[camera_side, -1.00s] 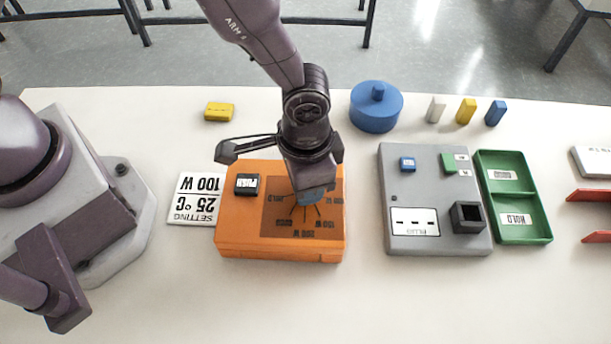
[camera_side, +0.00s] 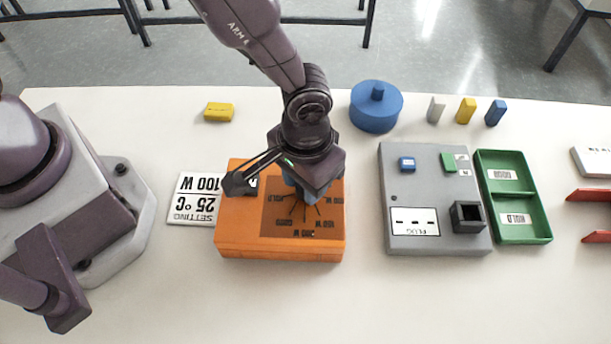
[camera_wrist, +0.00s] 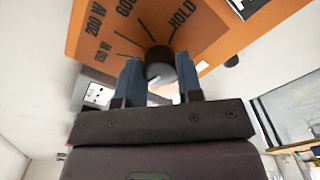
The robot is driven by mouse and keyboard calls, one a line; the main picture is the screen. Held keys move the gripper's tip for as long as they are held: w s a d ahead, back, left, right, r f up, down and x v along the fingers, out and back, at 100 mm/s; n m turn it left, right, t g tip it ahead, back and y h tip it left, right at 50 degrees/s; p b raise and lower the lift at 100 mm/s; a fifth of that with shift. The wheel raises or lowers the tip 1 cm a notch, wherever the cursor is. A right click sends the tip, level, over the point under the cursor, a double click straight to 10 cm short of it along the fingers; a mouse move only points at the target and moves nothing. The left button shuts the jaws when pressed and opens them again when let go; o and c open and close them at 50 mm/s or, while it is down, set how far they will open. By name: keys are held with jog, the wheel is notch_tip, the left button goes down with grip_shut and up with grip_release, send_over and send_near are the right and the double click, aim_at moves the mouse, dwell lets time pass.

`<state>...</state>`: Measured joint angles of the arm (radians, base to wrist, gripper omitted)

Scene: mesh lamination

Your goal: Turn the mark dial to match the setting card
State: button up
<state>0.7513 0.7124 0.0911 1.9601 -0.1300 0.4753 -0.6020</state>
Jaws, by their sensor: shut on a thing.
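The orange box (camera_side: 230,235) carries a dark dial panel with radial lines and labels. In the wrist view, the dial knob (camera_wrist: 160,60) is a dark cylinder between the two blue fingers of my gripper (camera_wrist: 159,72), which is shut on it. "200 W", "HOLD" and a partly hidden label show around the knob. In the side view my gripper (camera_side: 299,190) comes down over the panel and hides the knob. I cannot tell where the knob's mark points. The white setting card (camera_side: 191,205) lies left of the box, upside down, reading "SETTING 25 °C 100 W".
A grey plug unit (camera_side: 400,250) and a green two-part tray (camera_side: 520,237) stand to the right. A blue round lidded thing (camera_side: 376,108), a yellow block (camera_side: 219,112) and small upright blocks (camera_side: 466,110) stand behind. The table front is clear.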

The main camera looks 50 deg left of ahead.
jog(key=o, duration=0.9)
notch_tip(320, 180, up, 13)
dwell(0.4)
